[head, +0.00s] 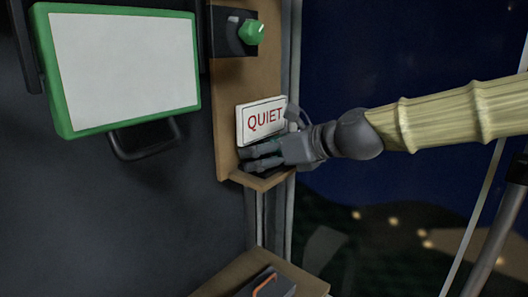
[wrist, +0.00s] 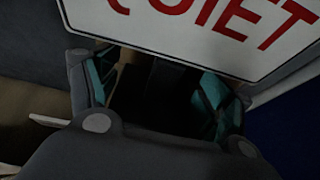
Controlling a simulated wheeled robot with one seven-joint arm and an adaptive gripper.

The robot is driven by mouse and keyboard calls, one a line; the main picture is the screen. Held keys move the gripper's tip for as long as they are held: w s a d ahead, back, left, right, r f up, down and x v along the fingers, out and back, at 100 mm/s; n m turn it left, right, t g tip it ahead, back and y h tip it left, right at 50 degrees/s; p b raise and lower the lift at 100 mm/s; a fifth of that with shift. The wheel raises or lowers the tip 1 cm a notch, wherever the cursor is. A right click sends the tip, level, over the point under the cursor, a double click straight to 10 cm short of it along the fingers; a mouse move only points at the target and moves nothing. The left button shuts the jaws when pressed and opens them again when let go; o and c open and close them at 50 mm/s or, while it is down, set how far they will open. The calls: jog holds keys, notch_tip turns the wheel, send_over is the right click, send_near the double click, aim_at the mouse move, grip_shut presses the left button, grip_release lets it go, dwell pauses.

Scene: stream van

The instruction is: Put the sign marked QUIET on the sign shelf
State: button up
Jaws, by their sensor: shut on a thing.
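The white sign (head: 263,118) reads QUIET in red letters and stands upright, a little tilted in the picture, against the wooden board. Its lower part also fills the top of the wrist view (wrist: 165,34). My gripper (head: 262,157) is shut on the sign low down, coming from the right; in the wrist view its teal-padded fingers (wrist: 155,85) lie below the lettering. The sign shelf (head: 263,184) is the wooden ledge at the foot of the board, just below my fingers. My fingers hide the sign's foot, so I cannot tell whether it touches the ledge.
A green knob (head: 252,32) on a dark box is above the sign. A green-framed white screen (head: 125,70) hangs at the left. A wooden surface (head: 235,275) with a dark, orange-handled object (head: 268,284) is below. Open space lies to the right.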

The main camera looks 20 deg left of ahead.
jog(key=shift+f, duration=0.15)
jog(key=o, duration=1.1)
jog(key=shift+c, duration=0.2)
jog(key=shift+r, duration=0.25)
jog(key=shift+d, duration=0.3)
jog(key=b+v, duration=0.3)
jog(key=v, duration=0.8)
jog(key=shift+s, duration=0.2)
jog(key=shift+d+r, duration=0.15)
